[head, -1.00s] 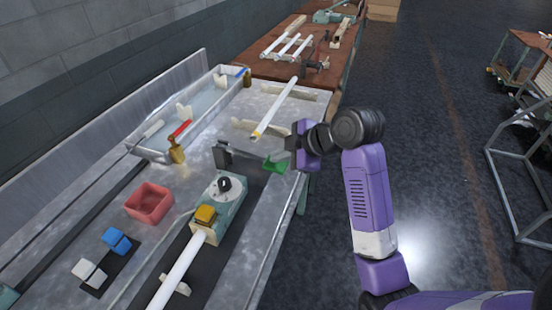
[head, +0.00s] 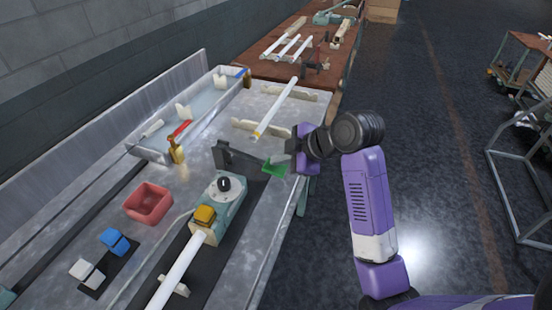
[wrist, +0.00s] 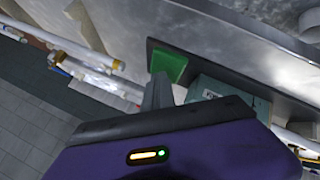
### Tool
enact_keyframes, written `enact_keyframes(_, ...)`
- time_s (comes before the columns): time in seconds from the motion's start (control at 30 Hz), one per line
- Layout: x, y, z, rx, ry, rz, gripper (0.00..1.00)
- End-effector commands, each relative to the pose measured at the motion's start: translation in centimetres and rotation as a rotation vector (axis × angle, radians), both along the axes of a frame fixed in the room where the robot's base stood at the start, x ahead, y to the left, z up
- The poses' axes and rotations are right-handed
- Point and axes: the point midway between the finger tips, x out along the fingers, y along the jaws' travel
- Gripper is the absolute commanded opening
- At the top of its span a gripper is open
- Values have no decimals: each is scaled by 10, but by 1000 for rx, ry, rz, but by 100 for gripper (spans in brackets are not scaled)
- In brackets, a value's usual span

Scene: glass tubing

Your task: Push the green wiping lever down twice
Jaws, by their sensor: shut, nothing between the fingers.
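The green wiping lever (head: 274,168) sticks out to the right of the dark bracket (head: 235,158) behind the teal machine. My gripper (head: 287,162) is shut and empty, with its tip close to the lever's right end. In the wrist view the green lever pad (wrist: 168,64) lies just beyond the shut fingers (wrist: 158,92). The fingertips overlap the pad's lower edge in that view. I cannot tell whether they touch it.
The teal machine (head: 231,212) with a yellow block (head: 205,216) holds a white tube (head: 180,268). Another white tube (head: 275,110) rests on supports behind the lever. A red bin (head: 148,204) and a clear tray (head: 150,145) stand to the left.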

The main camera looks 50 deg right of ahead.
Motion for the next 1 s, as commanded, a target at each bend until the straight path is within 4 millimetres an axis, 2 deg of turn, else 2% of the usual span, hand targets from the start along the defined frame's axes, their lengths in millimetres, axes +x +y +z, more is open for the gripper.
enact_keyframes(1.0,0,0,-12,1,3,-1,0)
